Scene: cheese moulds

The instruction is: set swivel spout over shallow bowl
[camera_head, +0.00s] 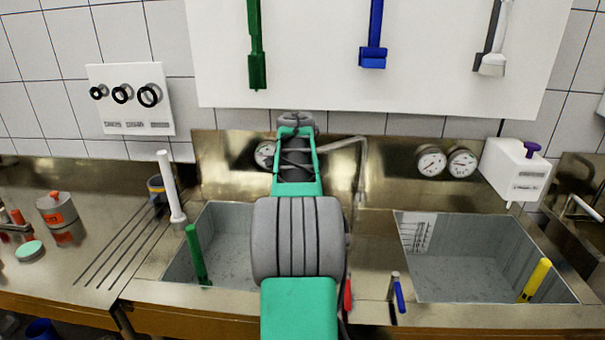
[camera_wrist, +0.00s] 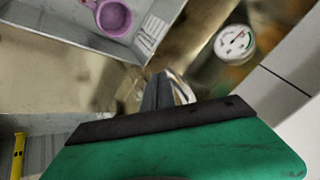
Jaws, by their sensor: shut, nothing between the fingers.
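The swivel spout (camera_head: 345,141) is a thin metal tube at the back wall in the head view. It runs right from behind my arm and bends down at its free end, over the right edge of the left basin. The shallow bowl (camera_wrist: 115,16) is purple with a handle and lies in a basin in the wrist view; my arm hides it in the head view. My gripper (camera_wrist: 161,76) is shut and empty. A pale curved piece, apparently the spout, shows just right of its fingers. I cannot tell whether they touch. The fingertips are hidden in the head view.
The left basin (camera_head: 178,262) holds a green-handled tool (camera_head: 196,255). The right basin (camera_head: 455,275) holds a yellow one (camera_head: 535,280). A white upright tube (camera_head: 171,187) stands left of the left basin. Gauges (camera_head: 431,161) and a white box (camera_head: 515,172) are at the back.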

